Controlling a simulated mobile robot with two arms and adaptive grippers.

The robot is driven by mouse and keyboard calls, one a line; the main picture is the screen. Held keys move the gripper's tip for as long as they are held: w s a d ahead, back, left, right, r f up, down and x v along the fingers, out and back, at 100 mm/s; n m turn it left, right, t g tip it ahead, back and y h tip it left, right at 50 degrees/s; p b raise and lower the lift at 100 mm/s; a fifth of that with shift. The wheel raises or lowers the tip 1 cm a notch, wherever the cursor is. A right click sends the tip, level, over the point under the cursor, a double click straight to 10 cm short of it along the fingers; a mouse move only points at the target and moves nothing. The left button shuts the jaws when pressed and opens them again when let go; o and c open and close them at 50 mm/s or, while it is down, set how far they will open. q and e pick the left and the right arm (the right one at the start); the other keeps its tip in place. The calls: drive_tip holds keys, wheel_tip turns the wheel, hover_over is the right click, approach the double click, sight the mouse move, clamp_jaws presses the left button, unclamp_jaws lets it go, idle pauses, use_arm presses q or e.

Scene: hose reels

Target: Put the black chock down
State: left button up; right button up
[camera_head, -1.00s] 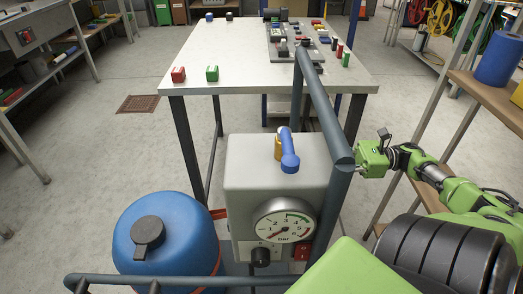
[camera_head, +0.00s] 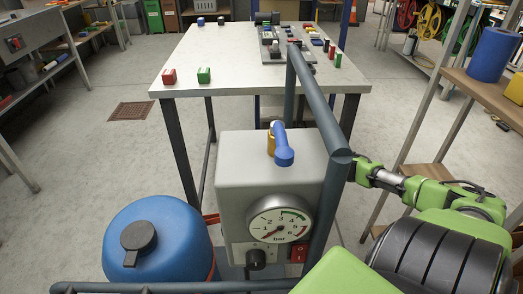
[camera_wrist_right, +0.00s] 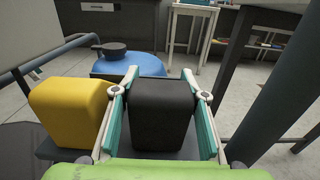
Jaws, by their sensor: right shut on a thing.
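In the right wrist view, the black chock (camera_wrist_right: 160,115) stands between the two fingers of my right gripper (camera_wrist_right: 161,76), which is shut on it. A yellow chock (camera_wrist_right: 68,112) stands just left of the gripper on a dark surface (camera_wrist_right: 58,147). The black chock's lower end is close to that surface, but I cannot tell whether it touches. In the head view, my right arm reaches left behind the grey-blue rail, which hides the gripper and the chock. My left gripper is not in view.
A grey-blue rail (camera_head: 318,95) and a grey gauge box (camera_head: 265,170) stand in front. A blue tank (camera_head: 165,240) is at lower left. Shelves stand at right.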

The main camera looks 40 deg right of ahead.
drive_tip(key=o, duration=1.2)
drive_tip(key=shift+f, duration=0.1)
drive_tip(key=p+v, duration=0.1)
drive_tip(key=v, duration=1.1)
